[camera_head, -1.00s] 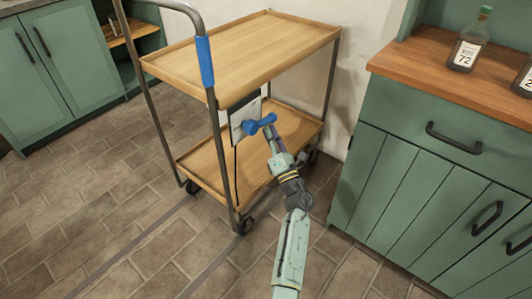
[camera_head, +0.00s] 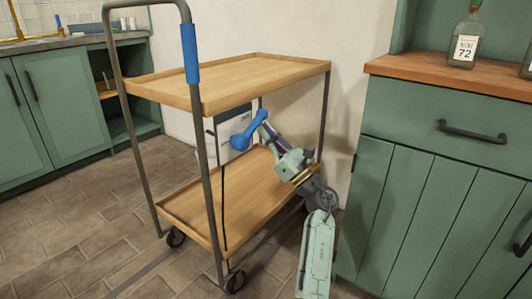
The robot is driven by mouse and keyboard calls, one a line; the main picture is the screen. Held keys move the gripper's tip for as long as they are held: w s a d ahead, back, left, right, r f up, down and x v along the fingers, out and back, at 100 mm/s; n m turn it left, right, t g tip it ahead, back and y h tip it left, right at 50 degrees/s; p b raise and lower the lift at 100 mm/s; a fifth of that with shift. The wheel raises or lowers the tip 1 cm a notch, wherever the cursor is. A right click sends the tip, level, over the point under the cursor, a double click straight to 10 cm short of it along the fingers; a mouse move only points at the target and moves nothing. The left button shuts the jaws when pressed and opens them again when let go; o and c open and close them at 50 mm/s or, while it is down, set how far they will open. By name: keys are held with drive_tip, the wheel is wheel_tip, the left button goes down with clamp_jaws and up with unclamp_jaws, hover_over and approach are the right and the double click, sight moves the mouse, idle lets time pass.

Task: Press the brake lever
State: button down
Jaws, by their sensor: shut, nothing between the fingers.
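A blue lever (camera_head: 241,141) with rounded ends sits at a white box (camera_head: 228,152) between the two shelves of a wooden cart. I take it to be the brake lever. One end is low and left; the other is higher and right. My gripper (camera_head: 264,130) is shut and empty, its dark fingers reaching up and left to the lever's right part. They overlap it in the picture, and I cannot tell whether they touch. The fingertips are partly hidden against the lever. A blue sleeve (camera_head: 190,54) covers part of the cart's handle post.
The cart has an upper shelf (camera_head: 225,82), a lower shelf (camera_head: 245,190) and dark wheels (camera_head: 235,281). Its posts stand close to my arm. A green cabinet (camera_head: 420,190) with a bottle (camera_head: 466,40) on top is on the right. Green cupboards (camera_head: 52,115) are behind left; floor in front is open.

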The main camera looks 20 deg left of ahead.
drive_tip(key=shift+r+n+g+b, duration=0.2)
drive_tip(key=shift+n+g+b, duration=0.2)
drive_tip(key=shift+n+g, duration=0.1)
drive_tip(key=shift+r, duration=0.1)
